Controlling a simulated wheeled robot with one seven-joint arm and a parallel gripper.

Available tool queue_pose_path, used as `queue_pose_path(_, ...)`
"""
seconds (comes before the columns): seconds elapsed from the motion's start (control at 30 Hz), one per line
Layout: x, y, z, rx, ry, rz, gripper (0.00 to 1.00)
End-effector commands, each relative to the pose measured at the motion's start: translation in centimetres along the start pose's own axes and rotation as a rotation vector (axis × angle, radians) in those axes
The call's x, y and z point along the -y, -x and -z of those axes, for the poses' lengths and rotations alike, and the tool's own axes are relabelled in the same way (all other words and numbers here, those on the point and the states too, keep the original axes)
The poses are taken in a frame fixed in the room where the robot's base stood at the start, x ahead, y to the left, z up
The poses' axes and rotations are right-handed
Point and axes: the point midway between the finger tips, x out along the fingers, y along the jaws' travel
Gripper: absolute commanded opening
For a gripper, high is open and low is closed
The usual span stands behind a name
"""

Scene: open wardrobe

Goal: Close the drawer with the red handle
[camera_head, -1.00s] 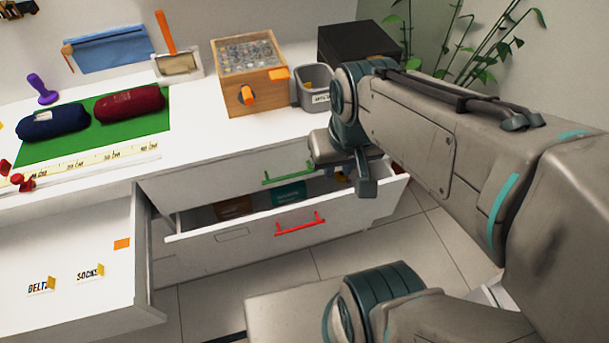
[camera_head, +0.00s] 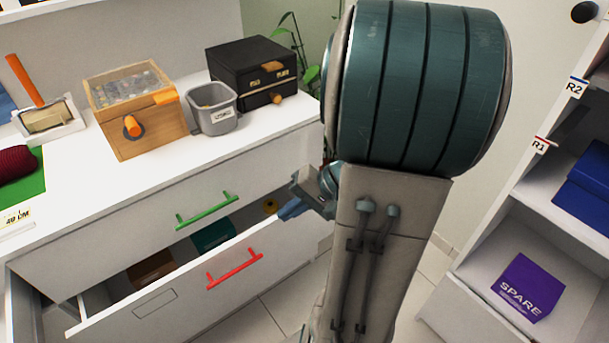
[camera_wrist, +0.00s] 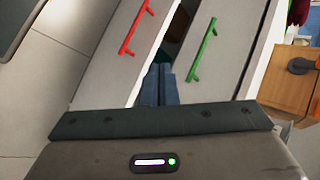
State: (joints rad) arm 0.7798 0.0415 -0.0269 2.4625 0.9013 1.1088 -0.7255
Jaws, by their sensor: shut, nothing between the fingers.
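The drawer with the red handle (camera_head: 234,268) is pulled partly out of the white cabinet, below the closed drawer with the green handle (camera_head: 206,211). The red handle also shows in the wrist view (camera_wrist: 137,27), with the green handle (camera_wrist: 204,49) to its right. A brown item (camera_head: 150,268) and a teal item (camera_head: 214,235) lie inside the open drawer. My gripper (camera_head: 290,211) is shut and empty near the right end of the open drawer. In the wrist view its fingers (camera_wrist: 158,82) point at the gap between the two drawer fronts. Whether they touch the drawer I cannot tell.
A wooden box (camera_head: 135,108), a grey bin (camera_head: 213,108) and a black box (camera_head: 252,72) stand on the cabinet top. A shelf unit at the right holds a purple SPARE box (camera_head: 523,287) and blue boxes (camera_head: 590,185). Tiled floor lies between.

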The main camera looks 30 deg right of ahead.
Motion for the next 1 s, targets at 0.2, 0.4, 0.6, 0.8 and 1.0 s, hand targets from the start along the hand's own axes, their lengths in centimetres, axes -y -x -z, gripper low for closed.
queue_pose_path(0.2, -8.7, -0.2, 6.4, -0.255, -0.174, 0.260, 0.00)
queue_pose_path(0.4, -17.2, 2.1, 10.7, -0.551, -0.285, 0.418, 0.00)
queue_pose_path(0.6, -22.6, 4.2, 12.2, -0.744, -0.338, 0.472, 0.00)
queue_pose_path(0.8, -23.3, 4.3, 13.1, -0.783, -0.345, 0.479, 0.00)
queue_pose_path(1.0, -22.3, 2.0, 15.6, -0.779, -0.345, 0.479, 0.00)
